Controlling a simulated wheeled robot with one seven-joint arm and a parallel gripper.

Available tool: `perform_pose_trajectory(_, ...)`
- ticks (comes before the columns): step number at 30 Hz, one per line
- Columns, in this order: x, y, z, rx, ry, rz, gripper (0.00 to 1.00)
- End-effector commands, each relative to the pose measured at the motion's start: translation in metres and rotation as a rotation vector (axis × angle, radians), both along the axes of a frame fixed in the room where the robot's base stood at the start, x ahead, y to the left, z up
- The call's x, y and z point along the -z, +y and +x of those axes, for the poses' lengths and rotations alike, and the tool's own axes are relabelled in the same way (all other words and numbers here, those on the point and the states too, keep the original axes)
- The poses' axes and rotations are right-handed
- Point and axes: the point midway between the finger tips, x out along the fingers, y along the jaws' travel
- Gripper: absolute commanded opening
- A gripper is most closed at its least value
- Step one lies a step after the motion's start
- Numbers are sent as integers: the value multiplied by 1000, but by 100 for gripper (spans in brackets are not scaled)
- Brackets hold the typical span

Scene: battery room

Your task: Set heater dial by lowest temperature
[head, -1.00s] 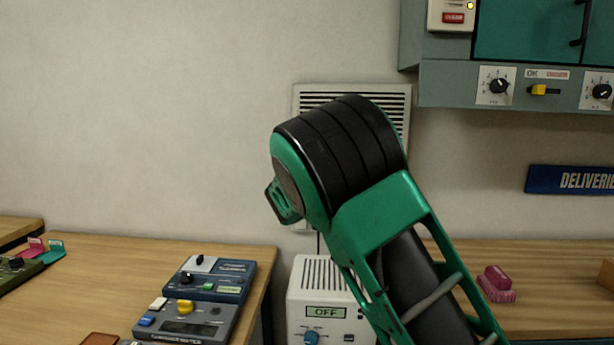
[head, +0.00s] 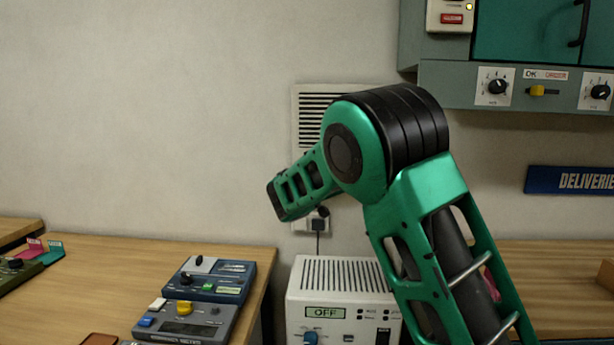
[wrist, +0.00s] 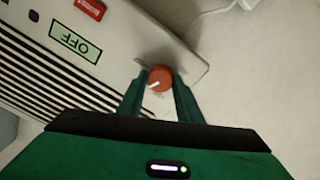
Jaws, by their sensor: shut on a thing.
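The white heater (head: 340,275) stands on the floor between the two benches, with a vented top. Its display (head: 325,312) reads OFF, and a blue dial (head: 311,338) sits below it. In the wrist view the heater's OFF display (wrist: 75,40) appears upside down. An orange-red knob with a white pointer mark (wrist: 160,78) lies between the green fingertips of my gripper (wrist: 160,90), which is shut on it. The head view does not show my gripper or this knob. No temperature reading is legible.
Grey and blue instrument boxes (head: 188,322) sit on the left wooden bench (head: 100,270). A wall cabinet (head: 440,85) with dials and a blue DELIVERIES sign (head: 572,180) are at right. A wall vent (head: 312,125) is behind my arm.

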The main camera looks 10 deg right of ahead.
Motion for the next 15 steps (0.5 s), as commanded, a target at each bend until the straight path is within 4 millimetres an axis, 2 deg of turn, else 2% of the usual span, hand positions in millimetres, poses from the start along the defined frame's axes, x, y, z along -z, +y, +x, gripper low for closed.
perform_pose_trajectory(1,8,-1,-1,2,7,22,10)
perform_pose_trajectory(15,8,1,0,1,-22,113,10)
